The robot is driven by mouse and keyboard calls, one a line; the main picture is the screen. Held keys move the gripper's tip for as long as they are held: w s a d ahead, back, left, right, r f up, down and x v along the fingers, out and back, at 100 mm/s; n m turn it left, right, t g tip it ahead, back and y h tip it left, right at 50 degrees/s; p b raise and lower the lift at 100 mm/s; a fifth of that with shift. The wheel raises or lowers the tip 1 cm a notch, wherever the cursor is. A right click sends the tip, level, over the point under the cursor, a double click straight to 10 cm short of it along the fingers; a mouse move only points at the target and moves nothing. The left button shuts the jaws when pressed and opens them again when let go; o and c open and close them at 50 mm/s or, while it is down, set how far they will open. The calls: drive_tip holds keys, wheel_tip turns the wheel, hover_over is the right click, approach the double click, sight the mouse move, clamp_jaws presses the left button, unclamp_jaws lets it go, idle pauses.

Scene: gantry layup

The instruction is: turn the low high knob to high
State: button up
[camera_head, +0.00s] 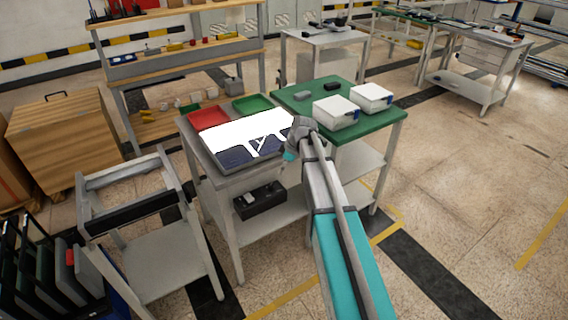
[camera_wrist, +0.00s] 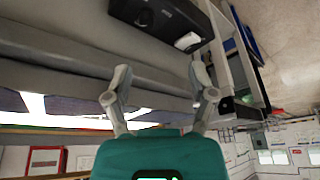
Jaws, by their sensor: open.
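I cannot make out a low high knob in either view. Two white boxes (camera_head: 334,108) with small dark blue parts at their right corners sit on the green-topped table; whether these parts are knobs is too small to tell. In the wrist view my gripper (camera_wrist: 160,80) is open, with two grey fingers spread and nothing between them. In the head view my arm's end is at the front edge of the table with the trays, and its fingers are mostly hidden.
A grey table carries a red tray (camera_head: 208,117), a green tray (camera_head: 252,104) and a bright panel with dark shapes (camera_head: 250,134). A black box (camera_head: 261,203) lies on its lower shelf; it also shows in the wrist view (camera_wrist: 165,17). An empty grey cart (camera_head: 165,262) stands left.

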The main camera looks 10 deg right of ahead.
drive_tip(key=s+a+m+g+h, duration=0.1)
drive_tip(key=s+m, duration=0.5)
drive_tip(key=s, duration=0.6)
drive_tip(key=s+a+f+m+h, duration=0.1)
drive_tip(key=s+m, duration=0.4)
drive_tip(key=s, duration=0.8)
drive_tip(key=shift+a+m+g+h, duration=0.4)
drive_tip(key=shift+a+h, duration=0.5)
drive_tip(key=shift+a, duration=0.25)
drive_tip(key=shift+c, duration=0.3)
drive_tip(key=shift+c, duration=0.8)
drive_tip(key=shift+a, duration=0.1)
